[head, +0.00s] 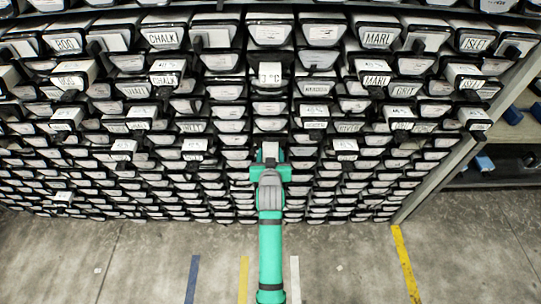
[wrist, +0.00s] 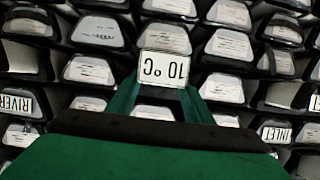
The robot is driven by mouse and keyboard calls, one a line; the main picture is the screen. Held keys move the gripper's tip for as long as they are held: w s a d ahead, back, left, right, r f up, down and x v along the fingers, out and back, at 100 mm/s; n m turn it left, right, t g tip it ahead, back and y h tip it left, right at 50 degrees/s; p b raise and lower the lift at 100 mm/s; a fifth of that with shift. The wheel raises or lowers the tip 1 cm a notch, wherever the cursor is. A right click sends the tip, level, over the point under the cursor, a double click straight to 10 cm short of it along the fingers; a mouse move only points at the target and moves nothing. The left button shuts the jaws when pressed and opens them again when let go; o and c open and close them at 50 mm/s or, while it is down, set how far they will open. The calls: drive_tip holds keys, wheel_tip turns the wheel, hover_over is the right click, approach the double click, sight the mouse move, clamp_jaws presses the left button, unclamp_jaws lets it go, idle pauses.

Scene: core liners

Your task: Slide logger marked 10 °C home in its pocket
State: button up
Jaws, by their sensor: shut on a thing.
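The logger marked 10 °C (wrist: 165,68) is a pale block whose label reads upside down in the wrist view. My gripper (wrist: 160,102) is shut on it, with a green finger on either side. In the head view my green gripper (head: 270,163) is in front of the middle of the rack, and the pale top of the logger (head: 269,151) shows between its fingers. The logger's far end and the pocket behind it are hidden, so I cannot tell how deep it sits.
A wall of dark liners with pale labelled ends (head: 320,34) surrounds my gripper closely. Another pale block (head: 270,73) with a °C label sits higher up. A grey rack post (head: 440,175) and shelves stand at the right. The floor (head: 340,260) in front is clear, with coloured stripes.

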drive_tip(key=shift+w, duration=1.2)
drive_tip(key=o, duration=1.3)
drive_tip(key=shift+s, duration=0.15)
drive_tip(key=v, duration=1)
drive_tip(key=shift+s+r, duration=0.2)
drive_tip(key=shift+r, duration=0.05)
drive_tip(key=shift+c, duration=0.4)
